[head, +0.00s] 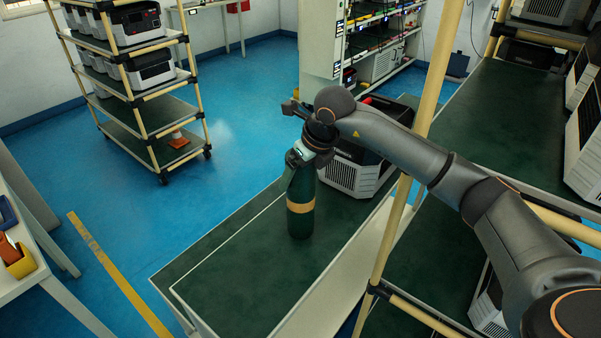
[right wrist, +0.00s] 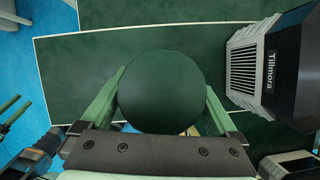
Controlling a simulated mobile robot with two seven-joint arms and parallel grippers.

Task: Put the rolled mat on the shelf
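The rolled mat (head: 301,200) is a dark green upright cylinder with a tan band, over the green-topped bench (head: 235,270). My right gripper (head: 312,158) comes from above and is shut on its upper part. In the right wrist view, the round end of the rolled mat (right wrist: 160,92) sits between both green fingers. I cannot tell whether its base touches the bench. The tan-post rack at right has a green shelf (head: 500,105). My left gripper (right wrist: 14,110) shows only at the left edge of the right wrist view, its fingers apart and empty.
A grey-black power unit (head: 352,172) stands on the bench just right of the mat. A tan post (head: 437,75) rises between bench and rack. More units (head: 585,125) fill the rack's right side. A wheeled cart (head: 140,110) stands back left. The bench's near left is clear.

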